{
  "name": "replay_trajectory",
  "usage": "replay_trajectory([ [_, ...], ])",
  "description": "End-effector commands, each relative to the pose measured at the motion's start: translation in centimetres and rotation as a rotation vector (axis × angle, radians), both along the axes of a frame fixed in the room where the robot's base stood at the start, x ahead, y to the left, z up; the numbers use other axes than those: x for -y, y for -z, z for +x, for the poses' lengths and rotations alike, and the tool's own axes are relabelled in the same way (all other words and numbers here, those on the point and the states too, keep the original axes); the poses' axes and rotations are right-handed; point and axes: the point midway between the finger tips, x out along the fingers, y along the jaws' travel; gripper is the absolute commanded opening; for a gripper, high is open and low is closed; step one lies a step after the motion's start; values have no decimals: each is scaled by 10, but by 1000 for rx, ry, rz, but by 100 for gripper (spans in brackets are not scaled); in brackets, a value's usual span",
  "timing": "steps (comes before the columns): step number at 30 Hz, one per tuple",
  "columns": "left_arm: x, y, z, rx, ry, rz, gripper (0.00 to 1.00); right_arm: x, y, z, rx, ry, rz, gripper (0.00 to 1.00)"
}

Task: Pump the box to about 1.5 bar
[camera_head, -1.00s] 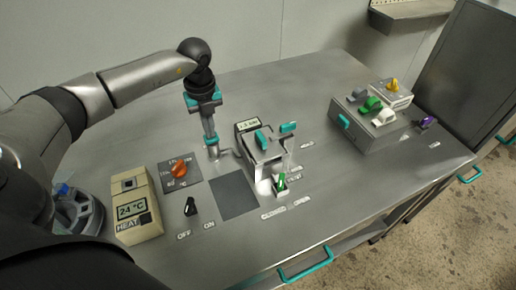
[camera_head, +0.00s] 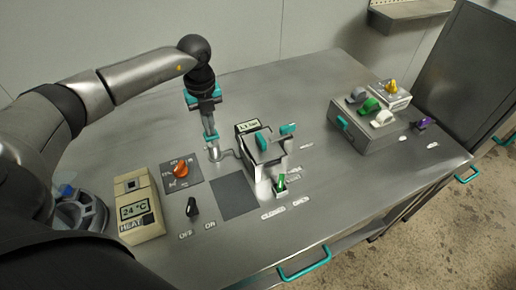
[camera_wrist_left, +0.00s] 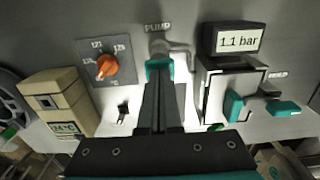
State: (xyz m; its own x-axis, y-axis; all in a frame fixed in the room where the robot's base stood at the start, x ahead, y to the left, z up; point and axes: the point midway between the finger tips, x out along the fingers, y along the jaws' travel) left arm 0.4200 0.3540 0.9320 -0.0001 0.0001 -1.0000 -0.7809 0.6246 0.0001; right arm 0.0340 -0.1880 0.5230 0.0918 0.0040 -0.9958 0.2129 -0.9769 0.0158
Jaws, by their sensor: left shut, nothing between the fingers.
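The box (camera_head: 270,155) is a small pale unit with teal levers on top and a readout (camera_head: 250,127) at its back. The readout shows 1.1 bar in the left wrist view (camera_wrist_left: 238,40). The pump (camera_head: 215,153) stands to the left of the box; the wrist view shows the word PUMP behind it. My left gripper (camera_head: 210,136) points down over the pump, with its fingers shut and nothing between them. A teal piece (camera_wrist_left: 158,69) shows at the fingertips; contact with the pump is unclear. My right gripper is not in view.
A green lever (camera_head: 281,181) stands at the box's front near CLOSED and OPEN labels. An orange dial (camera_head: 181,170), a black switch (camera_head: 192,207) and a heater reading 24 °C (camera_head: 134,210) stand left. A grey case with knobs (camera_head: 365,130) stands right.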

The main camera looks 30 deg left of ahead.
Motion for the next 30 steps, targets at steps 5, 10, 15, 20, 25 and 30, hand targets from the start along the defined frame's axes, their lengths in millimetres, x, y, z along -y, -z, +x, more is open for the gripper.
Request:
replay_trajectory([
  [5,0,1,0,0,0,0,0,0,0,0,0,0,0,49],
  [10,0,3,0,0,0,0,0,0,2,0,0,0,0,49],
  [15,0,8,0,0,0,0,0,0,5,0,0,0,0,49],
  [20,0,11,0,0,0,0,0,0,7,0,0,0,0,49],
  [25,0,15,0,0,0,0,0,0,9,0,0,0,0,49],
  [30,0,19,0,-1,0,1,0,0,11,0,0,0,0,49],
])
